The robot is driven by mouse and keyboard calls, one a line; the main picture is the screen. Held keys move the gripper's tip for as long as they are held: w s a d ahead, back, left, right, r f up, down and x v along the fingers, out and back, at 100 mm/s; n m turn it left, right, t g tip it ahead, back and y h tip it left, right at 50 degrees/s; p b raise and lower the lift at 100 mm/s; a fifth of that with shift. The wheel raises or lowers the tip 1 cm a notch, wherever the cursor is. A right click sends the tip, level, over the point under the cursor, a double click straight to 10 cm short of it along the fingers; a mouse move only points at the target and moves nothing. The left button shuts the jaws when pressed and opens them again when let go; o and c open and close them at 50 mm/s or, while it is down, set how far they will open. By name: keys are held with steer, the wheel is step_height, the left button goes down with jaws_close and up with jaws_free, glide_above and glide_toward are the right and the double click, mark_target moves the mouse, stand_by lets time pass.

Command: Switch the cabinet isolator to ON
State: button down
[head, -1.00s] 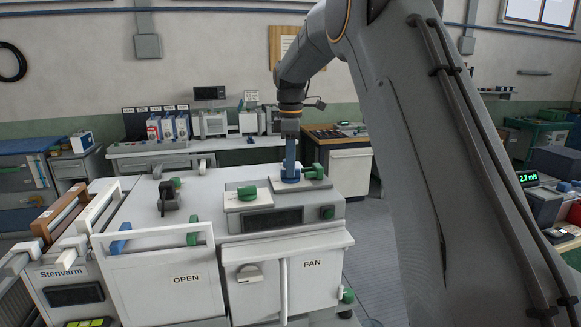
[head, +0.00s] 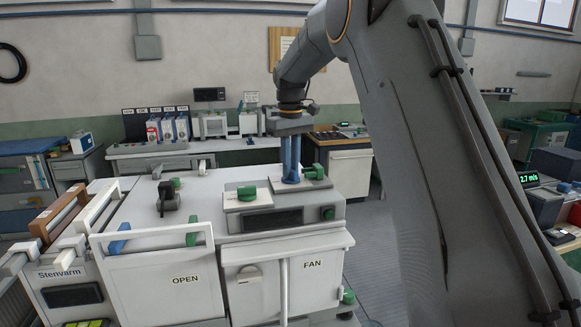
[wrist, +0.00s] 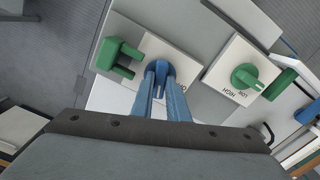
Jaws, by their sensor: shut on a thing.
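The cabinet isolator appears to be the blue round knob (wrist: 158,71) on a white plate (wrist: 187,70), beside a green bracket-shaped part (wrist: 119,58). Only part of the plate's lettering shows, so I cannot read the knob's setting. My gripper (wrist: 160,92) points down with its two blue fingers closed on this knob. In the head view my gripper (head: 290,178) stands upright over the right-hand plate (head: 277,187) on top of the white cabinet (head: 230,223). The fingers hide most of the knob there.
A second plate with a green knob (head: 248,193), lettered LOW and HIGH in the wrist view, is close on the left in the head view. A dark handle (head: 168,198) stands farther left. White bars and the OPEN panel (head: 165,280) are at the front.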

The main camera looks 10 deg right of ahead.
steer(key=m, duration=0.4)
steer(key=shift+r, duration=0.1)
stand_by(0.5)
steer(key=c, duration=1.7)
jaws_free()
steer(key=shift+r+b, duration=1.6)
steer(key=shift+r, duration=2.25)
